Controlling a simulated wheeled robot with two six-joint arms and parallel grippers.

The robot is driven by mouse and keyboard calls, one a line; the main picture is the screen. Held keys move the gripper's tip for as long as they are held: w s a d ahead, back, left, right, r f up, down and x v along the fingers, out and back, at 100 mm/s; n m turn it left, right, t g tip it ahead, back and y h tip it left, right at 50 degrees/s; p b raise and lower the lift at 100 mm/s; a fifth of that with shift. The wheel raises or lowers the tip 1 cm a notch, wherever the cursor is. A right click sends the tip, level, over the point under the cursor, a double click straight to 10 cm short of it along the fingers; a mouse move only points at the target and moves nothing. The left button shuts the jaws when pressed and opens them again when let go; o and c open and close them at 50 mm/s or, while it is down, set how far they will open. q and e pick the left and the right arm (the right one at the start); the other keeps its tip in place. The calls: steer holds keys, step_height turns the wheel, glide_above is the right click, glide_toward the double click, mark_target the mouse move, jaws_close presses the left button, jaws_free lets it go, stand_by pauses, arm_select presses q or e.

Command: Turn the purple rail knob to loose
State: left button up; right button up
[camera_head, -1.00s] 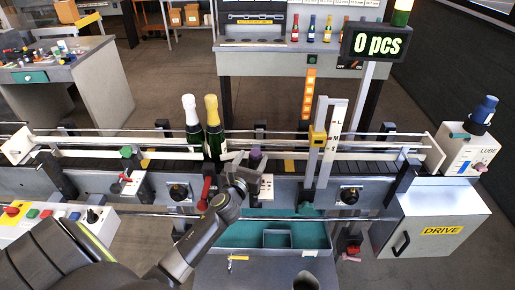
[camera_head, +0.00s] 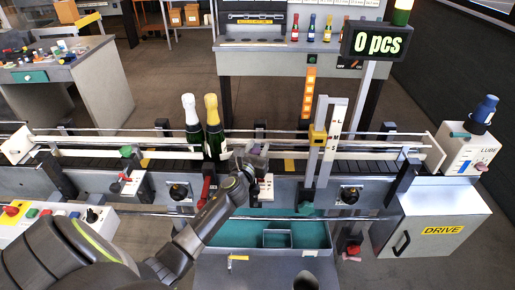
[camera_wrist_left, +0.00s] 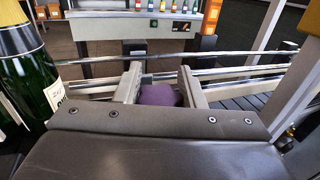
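The purple rail knob (camera_head: 255,149) is on the near side of the conveyor's rail, right of two bottles, and partly hidden by my left gripper (camera_head: 250,157) in the head view. In the left wrist view the dark purple knob (camera_wrist_left: 159,95) sits between the two fingers of my left gripper (camera_wrist_left: 160,78). One finger is on each side, and narrow gaps seem to show beside the knob. The gripper looks open around it; contact is not clear. The knob's marking cannot be read. My right gripper is not in view.
A white-capped bottle (camera_head: 191,122) and a gold-topped bottle (camera_head: 214,130) stand on the conveyor just left of my gripper. A red lever (camera_head: 205,190) is below them. A post with a yellow clamp (camera_head: 318,135) stands to the right. A teal tray (camera_head: 240,238) is below.

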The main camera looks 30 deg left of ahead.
arm_select(q)
steer(key=c, duration=0.3)
